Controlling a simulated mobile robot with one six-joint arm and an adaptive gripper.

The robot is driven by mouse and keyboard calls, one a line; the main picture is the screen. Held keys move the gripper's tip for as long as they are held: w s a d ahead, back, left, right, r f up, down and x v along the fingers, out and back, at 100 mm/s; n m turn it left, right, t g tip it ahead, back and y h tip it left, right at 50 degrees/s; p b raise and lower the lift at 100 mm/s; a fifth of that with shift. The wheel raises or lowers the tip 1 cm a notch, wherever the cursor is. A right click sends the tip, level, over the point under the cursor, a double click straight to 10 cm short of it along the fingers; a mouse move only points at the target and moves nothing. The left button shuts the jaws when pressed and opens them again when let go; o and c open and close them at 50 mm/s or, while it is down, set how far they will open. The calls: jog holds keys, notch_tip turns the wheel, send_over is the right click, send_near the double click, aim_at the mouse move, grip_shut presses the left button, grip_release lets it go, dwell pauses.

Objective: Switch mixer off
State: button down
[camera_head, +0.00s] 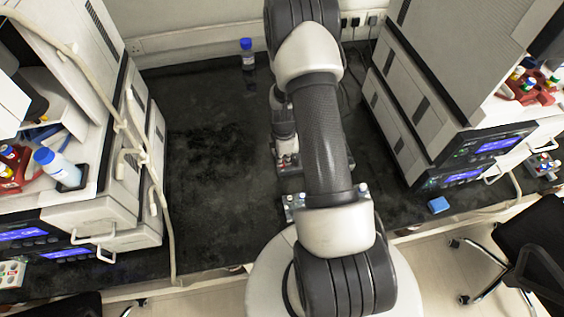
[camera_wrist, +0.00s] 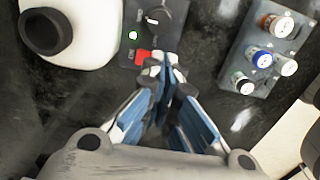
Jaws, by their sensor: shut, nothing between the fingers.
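The mixer (camera_wrist: 133,15) shows in the wrist view as a dark grey control panel at the top. It has a round black knob (camera_wrist: 160,17), a small pale green light (camera_wrist: 132,35) and a red switch (camera_wrist: 143,57). My gripper (camera_wrist: 160,70) is shut and empty, with its blue-and-grey fingers pointing at the panel. The fingertips are right beside the red switch and overlap its right side in the picture. I cannot tell whether they touch it. In the head view my arm hides much of the mixer area and the gripper.
A grey rack with several capped vials (camera_wrist: 262,60) stands right of the mixer in the wrist view. Column stacks flank the dark bench (camera_head: 205,130), whose left-middle is clear.

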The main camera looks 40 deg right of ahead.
jog(key=shift+f+b, duration=1)
jog(key=shift+f, duration=0.2)
dwell(0.6)
jog(key=shift+r, duration=0.1)
jog(key=shift+r+p, duration=1.65)
jog(key=shift+r, duration=0.8)
